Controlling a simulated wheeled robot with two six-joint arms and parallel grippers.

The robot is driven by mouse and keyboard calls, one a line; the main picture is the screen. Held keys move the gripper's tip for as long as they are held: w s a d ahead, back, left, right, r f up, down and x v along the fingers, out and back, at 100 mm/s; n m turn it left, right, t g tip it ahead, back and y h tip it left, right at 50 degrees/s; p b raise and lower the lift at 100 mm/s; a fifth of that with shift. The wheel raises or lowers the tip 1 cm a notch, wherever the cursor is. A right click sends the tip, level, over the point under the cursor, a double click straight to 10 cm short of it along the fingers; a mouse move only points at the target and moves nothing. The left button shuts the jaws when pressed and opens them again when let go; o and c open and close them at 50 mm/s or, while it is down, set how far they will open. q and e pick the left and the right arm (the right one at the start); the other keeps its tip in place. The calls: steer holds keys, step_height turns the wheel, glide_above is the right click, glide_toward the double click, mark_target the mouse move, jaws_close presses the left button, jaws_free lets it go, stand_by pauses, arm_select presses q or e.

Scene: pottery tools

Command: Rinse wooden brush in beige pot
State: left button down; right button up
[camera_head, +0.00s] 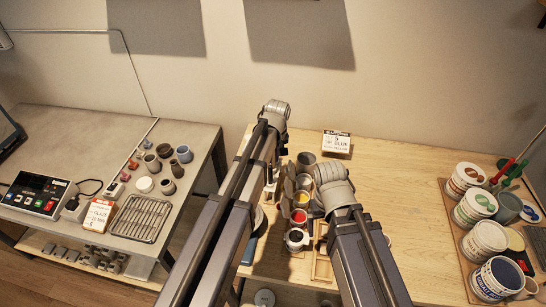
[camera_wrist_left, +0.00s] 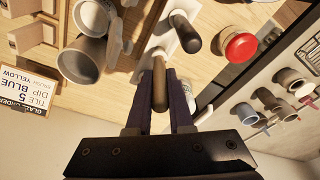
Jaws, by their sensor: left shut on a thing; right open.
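My left gripper (camera_wrist_left: 161,100) is shut on the dark wooden handle of a brush (camera_wrist_left: 159,88); the brush points away from the wrist and its bristles are not clear. In the head view, my left gripper (camera_head: 271,180) is largely covered by its arm, over the left part of the wooden table. A grey-beige pot (camera_head: 305,159) stands just right of it; in the left wrist view this pot (camera_wrist_left: 80,60) is left of the brush, apart from it. My right gripper (camera_head: 326,212) is open, mostly hidden behind its wrist, right of the jars.
A red-filled jar (camera_head: 299,217) and a dark-filled white jar (camera_head: 296,238) stand in a row nearer me. A sign (camera_head: 337,143) stands behind the pot. Paint tubs (camera_head: 478,204) crowd the right; the table between is clear. The grey table (camera_head: 90,135) holds small cups.

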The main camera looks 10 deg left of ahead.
arm_select(q)
steer(key=shift+s+f+b, duration=0.1)
steer(key=shift+f+b, duration=0.9)
steer(key=shift+f, duration=0.05)
arm_select(e)
steer(key=shift+f, duration=1.05)
arm_select(q)
steer(key=c, duration=0.7)
jaws_free()
steer(key=shift+c, duration=0.2)
step_height(320, 180, up, 8)
steer(key=p, duration=0.7)
steer(key=shift+s+d+f+p, duration=0.15)
steer(key=shift+s+d+p, duration=0.2)
steer(key=shift+s+p, duration=0.1)
arm_select(e)
step_height(320, 180, up, 8)
steer(key=shift+f, duration=0.15)
steer(key=shift+s, duration=0.1)
